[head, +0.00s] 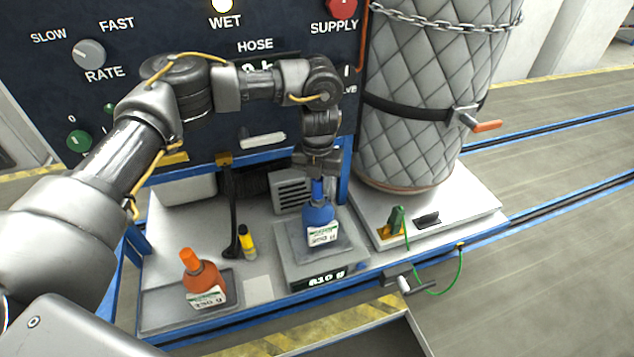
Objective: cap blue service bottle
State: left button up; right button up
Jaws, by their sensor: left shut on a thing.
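The blue service bottle (319,215) stands upright on a grey scale (301,259) with a lit digital display. My left gripper (318,178) points straight down above the bottle and is shut on the blue cap (318,189). The cap is right at the bottle's neck. I cannot tell whether it is seated or only resting there, as the fingers hide part of it. My right gripper is out of view.
An orange bottle (203,278) stands on a tray at the left, beside a small yellow-and-black item (247,241). A black hose hangs behind them. A quilted tank (425,95) with a chain stands at the right. The control panel (130,65) rises behind.

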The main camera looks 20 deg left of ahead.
pick_arm(q)
jog(key=shift+f+b, duration=0.4)
jog(key=shift+f, duration=0.3)
jog(key=o, duration=1)
jog(key=shift+r, duration=0.1)
notch_tip(320, 180, up, 9)
jog(key=shift+r+b, duration=0.15)
jog(key=shift+b, duration=1.05)
jog(key=shift+r, duration=0.7)
